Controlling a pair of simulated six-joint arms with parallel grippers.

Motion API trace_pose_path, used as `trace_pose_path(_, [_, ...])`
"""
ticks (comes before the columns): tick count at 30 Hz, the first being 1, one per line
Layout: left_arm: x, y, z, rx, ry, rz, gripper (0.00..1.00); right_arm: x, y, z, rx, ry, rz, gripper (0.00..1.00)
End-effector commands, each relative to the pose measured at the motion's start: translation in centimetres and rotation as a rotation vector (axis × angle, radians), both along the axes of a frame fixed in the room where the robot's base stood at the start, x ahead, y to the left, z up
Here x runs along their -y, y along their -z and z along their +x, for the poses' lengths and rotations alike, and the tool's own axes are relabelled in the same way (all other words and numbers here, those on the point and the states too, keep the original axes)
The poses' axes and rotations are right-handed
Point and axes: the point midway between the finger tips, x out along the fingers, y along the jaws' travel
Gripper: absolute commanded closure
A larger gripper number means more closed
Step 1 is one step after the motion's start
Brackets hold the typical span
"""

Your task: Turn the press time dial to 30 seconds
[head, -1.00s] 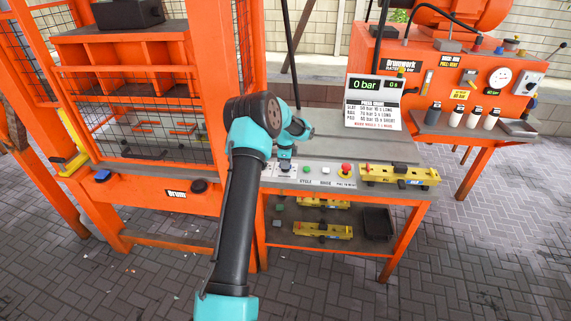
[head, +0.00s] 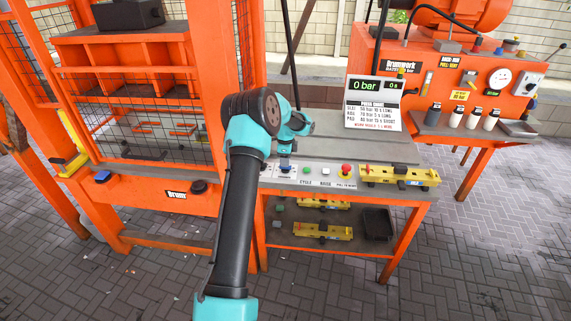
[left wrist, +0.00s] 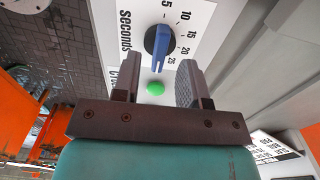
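The press time dial (left wrist: 158,40) is a blue knob on a white panel marked "seconds", with 5 to 25 readable around it. Its narrow end points down in the left wrist view, just past 25; no number is readable there. In the head view the dial (head: 285,168) is small, below my left gripper (head: 286,154). In the left wrist view my left gripper (left wrist: 155,82) is open and empty, its fingers on either side of the line to the dial. The dial lies beyond the fingertips, apart from them. My right gripper is not in view.
A green button (left wrist: 155,88) sits beside the dial. On the panel are a white button (head: 326,171) and a red stop button (head: 345,169). A yellow fixture (head: 400,174) lies at the right. The display (head: 375,86) reads 0 bar and 0 s.

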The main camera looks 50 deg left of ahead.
Motion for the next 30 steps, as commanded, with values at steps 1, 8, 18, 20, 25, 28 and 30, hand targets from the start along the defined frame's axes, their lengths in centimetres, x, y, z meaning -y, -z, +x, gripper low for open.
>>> trace_pose_path(1, [0.0,-1.1,0.1,0.002,0.000,0.002,0.61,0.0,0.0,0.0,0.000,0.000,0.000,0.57])
trace_pose_path(8, [0.0,-5.4,0.1,0.003,0.001,0.001,0.61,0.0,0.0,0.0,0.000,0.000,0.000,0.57])
trace_pose_path(18, [0.0,-11.8,0.1,0.003,0.001,0.001,0.61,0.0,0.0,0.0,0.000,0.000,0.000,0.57])
trace_pose_path(20, [0.0,-12.8,0.1,0.003,0.000,0.001,0.61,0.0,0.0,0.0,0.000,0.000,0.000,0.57])
trace_pose_path(25, [0.0,-14.4,0.0,0.001,0.001,0.001,0.61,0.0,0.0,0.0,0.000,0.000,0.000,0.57])
trace_pose_path(28, [0.0,-14.7,0.0,0.000,0.001,0.000,0.61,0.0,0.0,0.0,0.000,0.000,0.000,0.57])
trace_pose_path(30, [0.0,-14.8,0.0,0.000,0.001,0.000,0.61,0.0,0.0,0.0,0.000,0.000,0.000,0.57])
